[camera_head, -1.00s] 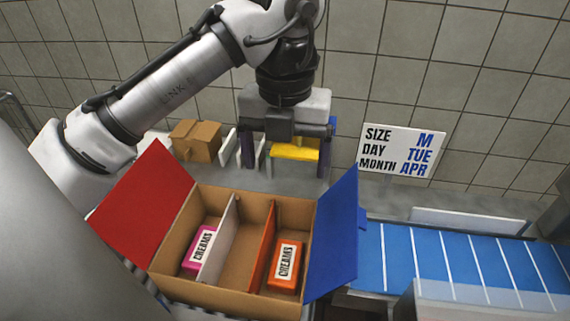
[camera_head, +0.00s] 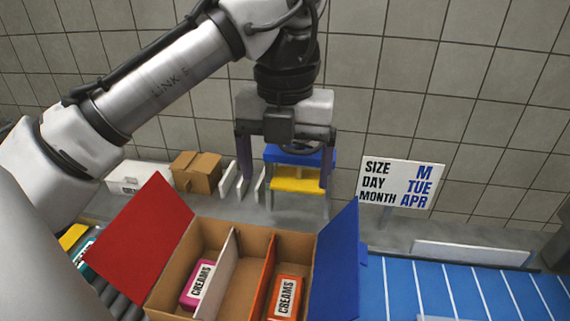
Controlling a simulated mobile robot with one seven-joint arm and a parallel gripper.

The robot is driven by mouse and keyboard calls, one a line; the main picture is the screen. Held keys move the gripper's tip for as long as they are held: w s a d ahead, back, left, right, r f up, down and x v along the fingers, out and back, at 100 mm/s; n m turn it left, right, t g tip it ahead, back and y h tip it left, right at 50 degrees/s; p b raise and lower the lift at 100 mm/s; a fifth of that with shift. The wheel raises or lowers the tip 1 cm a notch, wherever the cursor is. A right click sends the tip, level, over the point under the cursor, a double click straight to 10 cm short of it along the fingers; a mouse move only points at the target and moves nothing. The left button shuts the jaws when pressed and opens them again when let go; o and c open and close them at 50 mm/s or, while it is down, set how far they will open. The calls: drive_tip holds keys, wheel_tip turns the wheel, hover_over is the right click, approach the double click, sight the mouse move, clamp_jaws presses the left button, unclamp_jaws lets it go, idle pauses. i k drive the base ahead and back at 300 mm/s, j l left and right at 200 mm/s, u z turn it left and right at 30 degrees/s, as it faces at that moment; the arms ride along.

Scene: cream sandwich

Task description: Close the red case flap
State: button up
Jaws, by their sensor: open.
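The red case flap (camera_head: 143,238) stands open, tilted outward from the left side of the cardboard case (camera_head: 180,285). The case also has a blue flap (camera_head: 336,262), open on its right side. Inside, dividers part a pink creams box (camera_head: 197,284) on the left from an orange creams box (camera_head: 285,298) on the right, with the middle compartment empty. My gripper (camera_head: 284,185) is open and empty, pointing down above and behind the case. It is to the right of the red flap and apart from it. The case's near edge is cut off by the frame.
A sign (camera_head: 401,183) reads M, TUE, APR. A blue conveyor (camera_head: 455,290) lies at the right. A small cardboard box (camera_head: 196,172), white panels and yellow and blue pieces (camera_head: 297,178) stand behind the case. Rollers and boxes show at the left.

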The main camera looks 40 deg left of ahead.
sight(131, 254)
drive_tip(key=k, duration=1)
